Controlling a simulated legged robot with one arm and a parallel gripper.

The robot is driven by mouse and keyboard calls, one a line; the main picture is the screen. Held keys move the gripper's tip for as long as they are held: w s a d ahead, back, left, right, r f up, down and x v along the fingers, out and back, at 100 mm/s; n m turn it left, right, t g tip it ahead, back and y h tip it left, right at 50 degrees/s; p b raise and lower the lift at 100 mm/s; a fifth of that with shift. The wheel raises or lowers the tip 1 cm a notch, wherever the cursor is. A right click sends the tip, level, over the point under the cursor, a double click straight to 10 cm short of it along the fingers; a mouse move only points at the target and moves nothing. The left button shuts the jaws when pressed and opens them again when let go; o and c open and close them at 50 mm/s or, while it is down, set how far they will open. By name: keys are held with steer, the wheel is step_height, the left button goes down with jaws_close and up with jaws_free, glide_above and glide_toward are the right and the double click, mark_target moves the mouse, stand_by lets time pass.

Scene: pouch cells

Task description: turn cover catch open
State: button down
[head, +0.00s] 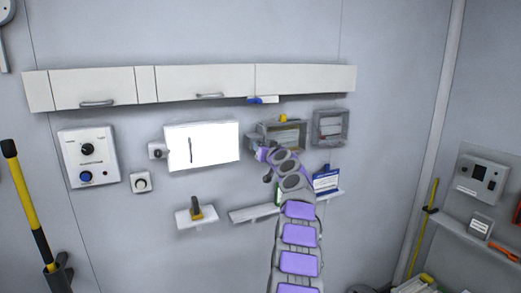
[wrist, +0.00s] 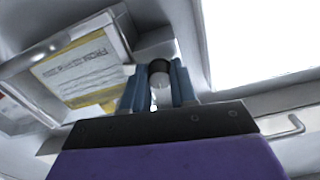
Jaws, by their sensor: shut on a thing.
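My gripper (wrist: 159,85) shows two blue fingers in the wrist view, shut on a small round catch (wrist: 159,68) with a dark top and a pale lower part. The catch sits at the edge of a grey box (wrist: 155,42) that holds a yellow and white labelled pouch (wrist: 85,68). In the head view, my gripper (head: 262,154) is at the left side of this wall box (head: 303,128). My purple and grey arm covers part of the box there, and the catch is hidden. I cannot tell which way the catch is turned.
A bright white panel (head: 203,146) is close left of the box. A second grey box (head: 330,126) hangs to its right.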

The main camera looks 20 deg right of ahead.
steer(key=shift+d+m+p, duration=0.1)
steer(key=shift+m+p, duration=1.05)
steer(key=shift+m, duration=6.15)
steer(key=c, duration=1.3)
jaws_free()
steer(key=o, duration=0.4)
steer(key=shift+d, duration=0.15)
steer(key=shift+s, duration=0.1)
